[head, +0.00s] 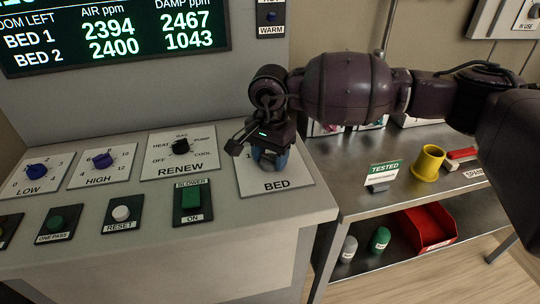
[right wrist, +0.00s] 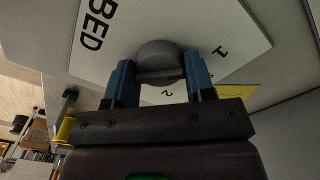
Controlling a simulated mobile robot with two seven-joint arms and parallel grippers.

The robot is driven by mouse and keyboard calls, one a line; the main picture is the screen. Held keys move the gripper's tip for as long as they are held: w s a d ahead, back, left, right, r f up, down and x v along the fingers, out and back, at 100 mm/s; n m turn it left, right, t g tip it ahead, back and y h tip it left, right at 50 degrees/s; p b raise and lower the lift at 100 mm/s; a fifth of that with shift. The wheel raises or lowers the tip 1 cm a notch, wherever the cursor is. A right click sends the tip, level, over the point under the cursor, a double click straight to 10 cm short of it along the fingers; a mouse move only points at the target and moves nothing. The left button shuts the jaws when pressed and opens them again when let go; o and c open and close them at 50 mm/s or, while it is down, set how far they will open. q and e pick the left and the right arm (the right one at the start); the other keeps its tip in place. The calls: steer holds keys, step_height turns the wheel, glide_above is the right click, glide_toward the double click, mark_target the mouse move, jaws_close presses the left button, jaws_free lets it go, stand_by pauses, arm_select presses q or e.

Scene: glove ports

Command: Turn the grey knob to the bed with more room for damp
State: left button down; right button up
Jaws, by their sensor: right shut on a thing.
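The grey knob (right wrist: 157,52) sits on the white BED plate (right wrist: 118,28), which also shows in the head view (head: 295,180). My right gripper (right wrist: 159,68) is shut on the knob, one blue finger on each side. The plate carries a 1 (right wrist: 221,52) and a 2 (right wrist: 167,93). A small red mark shows on the knob near the right finger; I cannot tell which number it points to. In the head view the right gripper (head: 269,158) hides most of the knob. The display (head: 115,38) reads damp 2467 for BED 1 and 1043 for BED 2. My left gripper is not in view.
Left of the plate are the green BLOWER switch (head: 191,197), the RENEW knob (head: 180,146), the HIGH knob (head: 102,159) and the LOW knob (head: 37,171). A metal shelf at right holds a yellow cup (head: 427,163) and, below, a red bin (head: 428,227).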

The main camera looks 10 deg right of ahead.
mark_target(270, 156)
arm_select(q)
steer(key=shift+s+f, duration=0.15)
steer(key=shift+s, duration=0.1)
arm_select(e)
steer(key=shift+r, duration=0.1)
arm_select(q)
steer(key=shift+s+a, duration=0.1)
arm_select(e)
steer(key=o, duration=0.9)
arm_select(q)
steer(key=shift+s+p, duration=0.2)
steer(key=shift+p, duration=0.2)
arm_select(e)
step_height(270, 156, up, 11)
steer(key=shift+f, duration=0.15)
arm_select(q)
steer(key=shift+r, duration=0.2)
